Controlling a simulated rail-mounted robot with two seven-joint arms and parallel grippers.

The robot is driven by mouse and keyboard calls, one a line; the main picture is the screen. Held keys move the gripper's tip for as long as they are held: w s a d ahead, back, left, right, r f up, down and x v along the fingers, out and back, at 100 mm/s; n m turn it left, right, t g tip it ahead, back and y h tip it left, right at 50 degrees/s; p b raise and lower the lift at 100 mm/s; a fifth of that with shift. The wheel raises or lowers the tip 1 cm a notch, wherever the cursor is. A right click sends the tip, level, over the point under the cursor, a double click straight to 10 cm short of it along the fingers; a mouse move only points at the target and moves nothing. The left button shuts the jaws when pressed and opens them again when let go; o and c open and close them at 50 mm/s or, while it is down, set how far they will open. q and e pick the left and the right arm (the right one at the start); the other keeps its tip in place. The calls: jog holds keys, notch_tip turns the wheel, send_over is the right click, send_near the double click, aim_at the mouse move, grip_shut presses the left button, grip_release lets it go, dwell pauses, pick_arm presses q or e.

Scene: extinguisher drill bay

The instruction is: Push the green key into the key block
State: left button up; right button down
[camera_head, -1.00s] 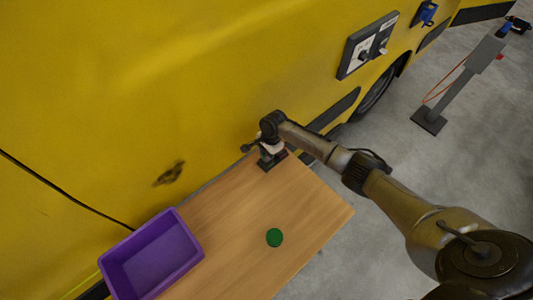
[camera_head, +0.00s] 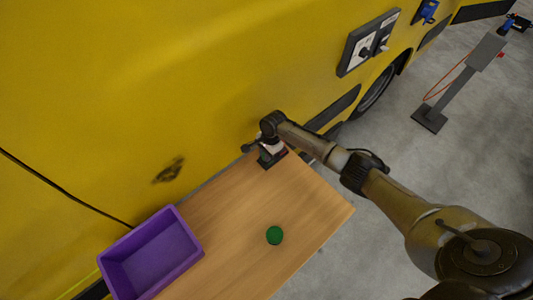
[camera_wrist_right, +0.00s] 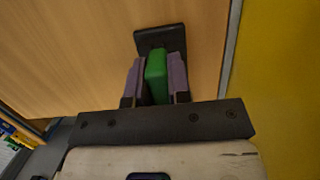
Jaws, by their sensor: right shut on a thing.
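The green key (camera_wrist_right: 156,76) is a green bar between the two purple-grey finger pads of my right gripper (camera_wrist_right: 156,62), which is shut on it. The dark key block (camera_wrist_right: 160,37) lies straight beyond the fingertips, and the far end of the key meets it in the wrist view. I cannot tell how deep the key sits. In the head view my right gripper (camera_head: 267,147) is over the block (camera_head: 266,162) at the table's far corner; my wrist hides the key there. My left gripper is not in view.
The wooden table (camera_head: 238,220) holds a purple bin (camera_head: 192,240) at its left and a round green thing (camera_head: 274,235) near the middle. A yellow vehicle wall (camera_head: 120,80) runs close behind the table. A grey stand (camera_head: 452,95) is on the floor at the right.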

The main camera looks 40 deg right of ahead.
jog(key=c, duration=1.3)
grip_release()
jog(key=o, duration=0.3)
jog(key=shift+r, duration=0.1)
jog(key=shift+d+r+p, duration=0.25)
jog(key=shift+d+r, duration=0.2)
jog(key=shift+r, duration=1.8)
jog(key=shift+d+r+p, duration=0.3)
jog(key=shift+d+r, duration=0.2)
jog(key=shift+r, duration=1.7)
jog(key=shift+d+r+p, duration=0.25)
jog(key=shift+d+r, duration=0.2)
jog(key=shift+r, duration=1.8)
